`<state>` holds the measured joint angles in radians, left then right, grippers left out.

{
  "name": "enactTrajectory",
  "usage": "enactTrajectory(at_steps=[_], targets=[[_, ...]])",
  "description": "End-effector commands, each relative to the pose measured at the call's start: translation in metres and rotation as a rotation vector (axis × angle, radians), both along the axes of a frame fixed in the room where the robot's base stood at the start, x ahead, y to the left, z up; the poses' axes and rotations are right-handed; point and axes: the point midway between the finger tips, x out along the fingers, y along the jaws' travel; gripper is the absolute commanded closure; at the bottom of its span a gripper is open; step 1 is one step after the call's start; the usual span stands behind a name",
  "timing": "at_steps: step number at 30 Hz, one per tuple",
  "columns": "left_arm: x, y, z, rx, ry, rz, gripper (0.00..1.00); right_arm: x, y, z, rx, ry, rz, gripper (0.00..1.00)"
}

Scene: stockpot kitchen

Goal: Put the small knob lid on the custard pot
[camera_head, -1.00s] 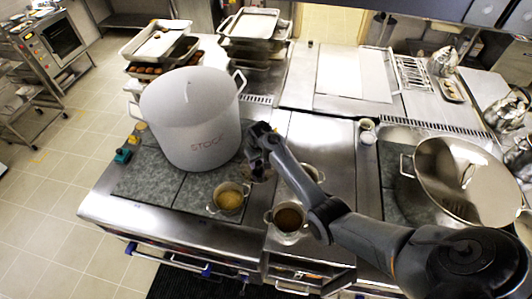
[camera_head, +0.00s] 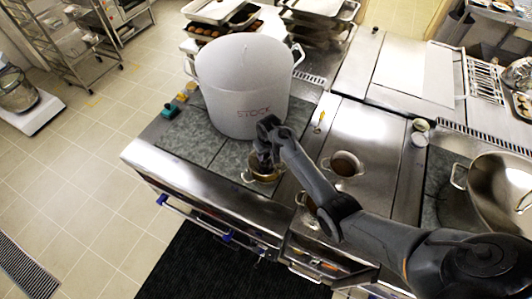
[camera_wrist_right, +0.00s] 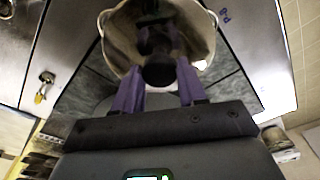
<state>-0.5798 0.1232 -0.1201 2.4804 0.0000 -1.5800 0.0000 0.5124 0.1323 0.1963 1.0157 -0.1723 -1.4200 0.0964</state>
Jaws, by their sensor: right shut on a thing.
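My right gripper (camera_head: 265,157) points down over the custard pot (camera_head: 251,176), a small two-handled pot with yellowish contents on the dark stone-patterned surface beside the big stockpot. In the right wrist view my gripper's purple fingers (camera_wrist_right: 160,88) are shut on the small knob lid, whose dark round knob (camera_wrist_right: 158,72) shows between them. My left gripper is not in view.
A tall white stockpot (camera_head: 242,85) stands close behind my right gripper. Another small pot (camera_head: 343,165) is on the steel counter to the right, and one more (camera_head: 307,204) is partly hidden by my arm. A large steel pan (camera_head: 490,190) is at the far right.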

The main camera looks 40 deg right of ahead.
Motion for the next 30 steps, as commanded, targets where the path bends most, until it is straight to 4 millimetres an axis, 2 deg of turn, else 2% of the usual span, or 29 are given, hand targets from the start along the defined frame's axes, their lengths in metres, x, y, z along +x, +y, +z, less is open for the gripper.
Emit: enactTrajectory(at_steps=[1, 10, 18, 30], targets=[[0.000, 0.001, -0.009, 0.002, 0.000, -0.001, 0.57, 0.000, 0.000, -0.008, 0.000, -0.001, 0.000, 1.00], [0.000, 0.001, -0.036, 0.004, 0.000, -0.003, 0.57, 0.000, 0.000, -0.031, 0.001, -0.001, 0.000, 1.00], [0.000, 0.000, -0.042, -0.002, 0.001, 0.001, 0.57, 0.000, 0.000, -0.046, 0.000, -0.001, 0.000, 1.00], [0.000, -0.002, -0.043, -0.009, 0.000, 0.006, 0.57, 0.000, 0.000, -0.048, 0.000, -0.001, 0.000, 1.00]])
